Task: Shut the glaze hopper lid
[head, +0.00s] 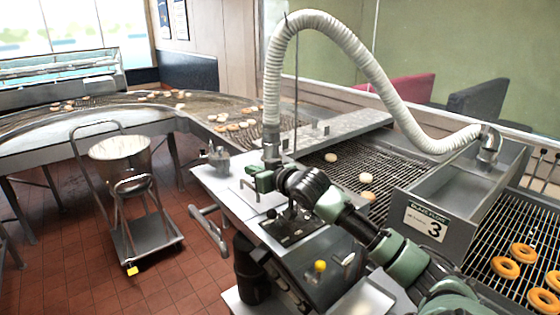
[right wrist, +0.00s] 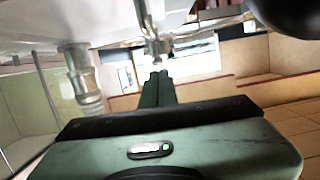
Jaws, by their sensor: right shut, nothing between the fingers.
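The glaze hopper has a pale flat metal top (head: 213,178), and the white hose comes down to it. A thin metal handle bar (head: 242,188) shows on the panel there, which appears to be the lid. My arm hides part of it, and I cannot tell whether the lid is fully down. My right gripper (head: 252,171) is over this top near the handle, shut and empty. In the right wrist view its dark green fingers (right wrist: 156,88) are together, and a metal fitting (right wrist: 152,42) shows just beyond them. My left gripper is not in view.
The ribbed white hose (head: 350,45) arches to a metal trough (head: 478,182) marked 3. Doughnuts (head: 505,267) lie on the wire conveyor at right. A cart with a bucket (head: 120,165) stands on the open red tile floor at left. A curved conveyor (head: 100,115) runs behind.

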